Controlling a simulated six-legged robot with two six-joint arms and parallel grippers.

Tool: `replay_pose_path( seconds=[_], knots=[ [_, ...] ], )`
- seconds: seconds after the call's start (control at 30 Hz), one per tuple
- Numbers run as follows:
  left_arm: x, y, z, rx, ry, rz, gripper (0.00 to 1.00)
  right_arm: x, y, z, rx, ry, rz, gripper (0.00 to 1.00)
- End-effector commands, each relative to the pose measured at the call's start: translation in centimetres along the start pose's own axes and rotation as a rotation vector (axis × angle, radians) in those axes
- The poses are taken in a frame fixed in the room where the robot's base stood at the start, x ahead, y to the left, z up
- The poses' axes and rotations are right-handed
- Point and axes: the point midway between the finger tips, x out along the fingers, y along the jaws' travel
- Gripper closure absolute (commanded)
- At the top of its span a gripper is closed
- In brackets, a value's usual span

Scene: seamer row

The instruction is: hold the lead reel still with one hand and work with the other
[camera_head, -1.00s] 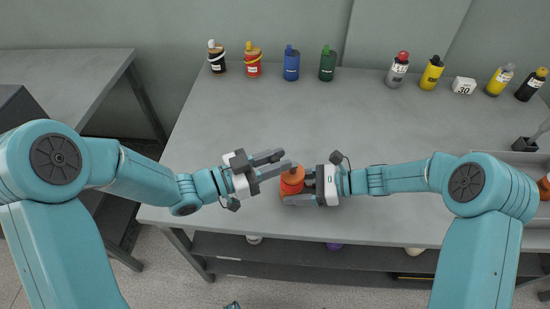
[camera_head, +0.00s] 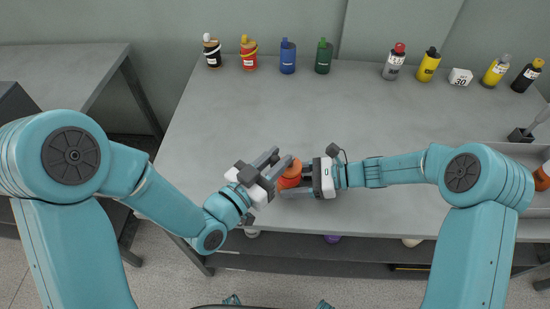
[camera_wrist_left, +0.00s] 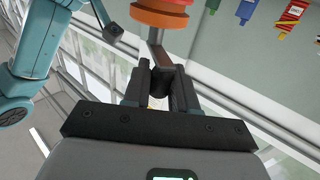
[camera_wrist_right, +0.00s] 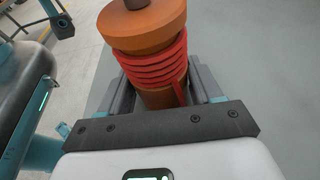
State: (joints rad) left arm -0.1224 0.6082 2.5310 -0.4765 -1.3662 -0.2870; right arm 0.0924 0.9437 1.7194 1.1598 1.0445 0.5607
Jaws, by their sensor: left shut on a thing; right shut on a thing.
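The lead reel (camera_head: 289,177) is an orange spool wound with red cord, near the table's front edge. In the right wrist view the reel (camera_wrist_right: 155,60) stands between the fingers, its upper disc and dark hub uncovered. My right gripper (camera_head: 305,178) is shut on its body from the right. My left gripper (camera_head: 283,158) comes in from the left at the reel's top. In the left wrist view a bent grey piece (camera_wrist_left: 155,45), like a crank, runs from the reel (camera_wrist_left: 160,12) down between its jaws, which are shut on it. The exact contact is partly hidden.
Bottles stand along the table's back edge, including a blue one (camera_head: 288,57) and a green one (camera_head: 323,57). A white block marked 30 (camera_head: 460,77) stands at the back right, and a grey tray (camera_head: 520,153) at the right edge. The middle of the table (camera_head: 330,115) is clear.

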Motion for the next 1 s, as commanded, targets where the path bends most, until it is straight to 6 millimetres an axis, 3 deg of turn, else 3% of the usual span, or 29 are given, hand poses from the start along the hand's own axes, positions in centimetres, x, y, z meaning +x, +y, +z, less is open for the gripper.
replay_pose_path(
  seconds=[0.23,0.27,0.3,0.67,1.0],
  knots=[
    [0.0,-0.1,0.0,-0.001,0.001,-0.001,1.00,-0.1,-0.1,-0.1,-0.001,0.001,-0.003,0.53],
    [0.0,-0.1,0.0,-0.001,0.001,-0.001,0.64,-0.1,-0.1,-0.1,-0.001,0.001,-0.003,0.53],
    [0.0,-0.1,0.0,-0.001,0.001,-0.001,0.55,-0.1,-0.1,-0.1,-0.001,0.001,-0.003,0.53],
    [0.0,-0.1,-0.6,0.000,0.003,0.000,0.55,-0.1,-0.1,0.0,-0.001,0.001,-0.002,0.53],
    [0.0,-0.1,-6.8,0.003,0.008,-0.001,0.55,-0.1,-0.1,0.0,-0.001,0.000,-0.002,0.53]
  ],
)
